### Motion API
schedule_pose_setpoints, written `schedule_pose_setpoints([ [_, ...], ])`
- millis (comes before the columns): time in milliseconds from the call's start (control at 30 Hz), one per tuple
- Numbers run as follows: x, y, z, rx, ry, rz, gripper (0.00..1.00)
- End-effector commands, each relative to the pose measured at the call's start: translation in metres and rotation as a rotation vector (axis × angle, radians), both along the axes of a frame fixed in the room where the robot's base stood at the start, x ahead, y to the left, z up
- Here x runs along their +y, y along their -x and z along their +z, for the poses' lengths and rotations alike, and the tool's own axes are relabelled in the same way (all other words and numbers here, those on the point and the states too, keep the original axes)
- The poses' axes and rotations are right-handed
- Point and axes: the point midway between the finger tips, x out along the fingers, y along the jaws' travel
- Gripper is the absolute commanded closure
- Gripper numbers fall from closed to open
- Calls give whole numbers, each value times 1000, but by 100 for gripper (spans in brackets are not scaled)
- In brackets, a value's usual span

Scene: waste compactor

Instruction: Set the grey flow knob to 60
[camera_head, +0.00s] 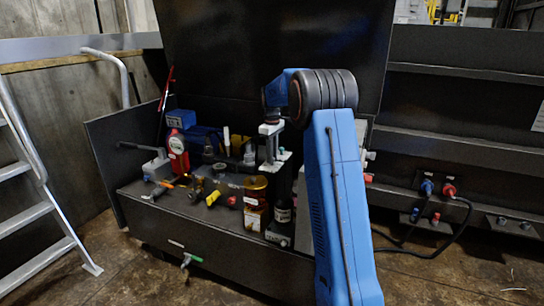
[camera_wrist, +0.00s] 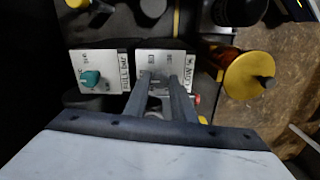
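In the wrist view a white plate (camera_wrist: 182,58) with a printed label, partly readable as "FLOW", lies under my gripper (camera_wrist: 160,77). The two dark grey fingers reach down over the middle of this plate with a narrow gap between them. The grey flow knob cannot be made out apart from the fingers, so its setting and any grip on it are hidden. In the head view my gripper (camera_head: 272,156) points down over the cluttered bench, beside the amber jar. The flow plate is not clear there.
A second white plate (camera_wrist: 104,62) with a teal knob (camera_wrist: 90,79) lies left of the flow plate. An amber jar with a gold lid (camera_wrist: 249,75) stands close on the right; it also shows in the head view (camera_head: 256,190). A red bottle (camera_head: 177,152) stands further left.

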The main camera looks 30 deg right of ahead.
Motion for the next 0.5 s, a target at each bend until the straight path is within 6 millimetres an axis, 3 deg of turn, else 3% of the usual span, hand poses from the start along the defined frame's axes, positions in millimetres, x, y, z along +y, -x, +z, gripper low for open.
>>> schedule_pose_setpoints([
  [67,0,0,1,-1,0,0,60],
  [367,0,0,1,0,0,-1,60],
  [500,0,0,10,-1,0,-1,60],
])
